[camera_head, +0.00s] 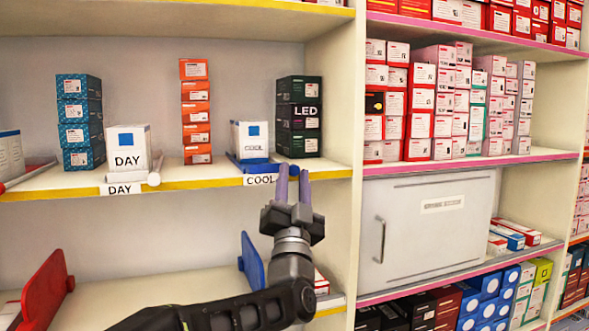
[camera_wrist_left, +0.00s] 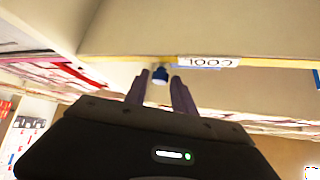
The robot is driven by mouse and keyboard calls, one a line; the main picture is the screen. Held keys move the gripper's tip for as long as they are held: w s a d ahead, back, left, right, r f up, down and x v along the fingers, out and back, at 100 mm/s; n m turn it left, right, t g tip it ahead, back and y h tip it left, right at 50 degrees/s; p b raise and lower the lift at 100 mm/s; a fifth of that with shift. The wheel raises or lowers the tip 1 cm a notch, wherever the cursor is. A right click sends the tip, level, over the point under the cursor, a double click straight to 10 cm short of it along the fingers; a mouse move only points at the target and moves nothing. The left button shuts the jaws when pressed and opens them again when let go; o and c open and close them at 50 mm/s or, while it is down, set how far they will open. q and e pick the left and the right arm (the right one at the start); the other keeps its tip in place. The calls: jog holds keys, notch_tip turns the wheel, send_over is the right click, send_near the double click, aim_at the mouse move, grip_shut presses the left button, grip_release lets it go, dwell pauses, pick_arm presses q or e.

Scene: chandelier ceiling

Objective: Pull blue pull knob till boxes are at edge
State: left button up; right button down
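The blue pull knob (camera_wrist_left: 160,75) shows in the left wrist view between the fingertips of my left gripper (camera_wrist_left: 161,78), below the COOL label (camera_wrist_left: 208,62). A small gap seems to show on each side of it. A white box marked COOL (camera_head: 252,138) stands on a blue pusher tray (camera_head: 246,164), set back from the edge. My right gripper is not in view.
Stacked dark LED boxes (camera_head: 299,117) stand just behind my left gripper. A box marked DAY (camera_head: 128,149), orange boxes (camera_head: 195,111) and blue boxes (camera_head: 80,122) share the shelf. A shelf upright (camera_head: 347,140) is close on the right. A blue divider (camera_head: 251,262) stands below.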

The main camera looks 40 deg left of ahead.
pick_arm(q)
jog(key=shift+x, duration=1.25)
grip_shut()
dwell(0.5)
